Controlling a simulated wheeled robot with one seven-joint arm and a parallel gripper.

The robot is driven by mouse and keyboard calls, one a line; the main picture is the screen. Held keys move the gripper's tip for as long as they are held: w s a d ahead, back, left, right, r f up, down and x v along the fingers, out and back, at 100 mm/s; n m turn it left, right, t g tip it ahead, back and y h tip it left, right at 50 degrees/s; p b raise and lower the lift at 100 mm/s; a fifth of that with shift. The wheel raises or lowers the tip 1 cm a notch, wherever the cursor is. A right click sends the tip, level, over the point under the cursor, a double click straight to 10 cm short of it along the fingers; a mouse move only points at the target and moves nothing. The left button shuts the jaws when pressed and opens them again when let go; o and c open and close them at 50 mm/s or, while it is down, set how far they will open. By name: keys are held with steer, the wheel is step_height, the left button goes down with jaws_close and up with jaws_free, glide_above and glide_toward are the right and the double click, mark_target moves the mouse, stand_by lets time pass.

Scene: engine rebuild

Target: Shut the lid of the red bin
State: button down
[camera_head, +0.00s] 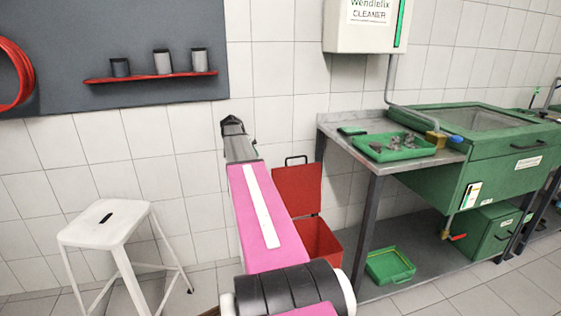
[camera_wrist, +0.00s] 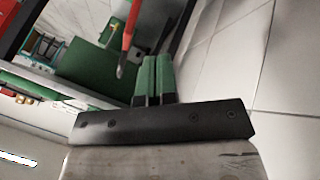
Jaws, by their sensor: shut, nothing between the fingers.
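The red bin (camera_head: 318,241) stands on the floor against the tiled wall, left of the metal bench, in the head view. Its lid (camera_head: 298,189) is open and upright, leaning back toward the wall, with a dark handle at its top edge. My pink arm hides the left part of the bin. My gripper (camera_head: 232,121) is up and to the left of the lid, apart from it. In the wrist view, the gripper (camera_wrist: 157,82) has its two fingers together with nothing between them. I cannot make out the bin clearly in the wrist view.
A white stool (camera_head: 108,222) stands on the left. The metal bench (camera_head: 340,130) carries a green tray (camera_head: 397,147) of parts, beside a green parts washer (camera_head: 480,150). Another green tray (camera_head: 390,266) lies on the low shelf. Some floor between stool and bin is free.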

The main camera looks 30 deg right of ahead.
steer(key=w+d+r+m, duration=0.2)
steer(key=d+r, duration=0.2)
steer(key=s+d+f, duration=0.6)
steer(key=s, duration=0.2)
steer(key=shift+d+f+g, duration=0.3)
steer(key=shift+f+g, duration=0.1)
steer(key=shift+s, duration=0.1)
steer(key=shift+s, duration=0.1)
